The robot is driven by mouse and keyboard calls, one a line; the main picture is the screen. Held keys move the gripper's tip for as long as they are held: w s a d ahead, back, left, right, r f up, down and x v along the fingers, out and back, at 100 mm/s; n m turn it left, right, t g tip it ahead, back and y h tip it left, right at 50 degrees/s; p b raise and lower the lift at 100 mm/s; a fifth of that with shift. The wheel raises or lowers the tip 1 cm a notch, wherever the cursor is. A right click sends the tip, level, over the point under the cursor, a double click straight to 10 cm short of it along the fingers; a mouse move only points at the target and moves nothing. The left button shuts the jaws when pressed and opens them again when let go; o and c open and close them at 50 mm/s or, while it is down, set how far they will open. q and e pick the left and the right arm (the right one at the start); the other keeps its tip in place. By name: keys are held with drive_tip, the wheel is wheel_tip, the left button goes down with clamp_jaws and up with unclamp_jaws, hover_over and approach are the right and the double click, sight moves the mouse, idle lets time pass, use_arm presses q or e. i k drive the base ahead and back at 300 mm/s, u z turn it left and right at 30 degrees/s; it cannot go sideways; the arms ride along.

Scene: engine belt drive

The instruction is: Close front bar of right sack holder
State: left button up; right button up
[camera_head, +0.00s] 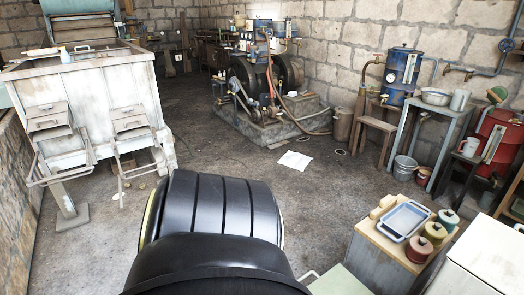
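Two sack holders hang on the front of the large pale wooden hopper at the left of the head view. The right sack holder (130,119) has a weathered box-like top, with thin bars sloping down and out below it. Its lower bars (142,172) reach toward the floor; at this size I cannot tell whether its front bar is open or closed. The left sack holder (48,121) is similar, with bars sticking out lower down. Neither of my grippers is in view, and nothing touches the right holder.
The wooden hopper (85,84) stands behind the holders. A large black ribbed shape, possibly mine, fills the bottom middle. An engine (262,78) on a concrete block stands at the back. A table with a tray (403,220) stands at right. Mid-floor is mostly clear, with white paper (295,160).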

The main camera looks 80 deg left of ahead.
sight(120, 177)
drive_tip(key=u, duration=3.75)
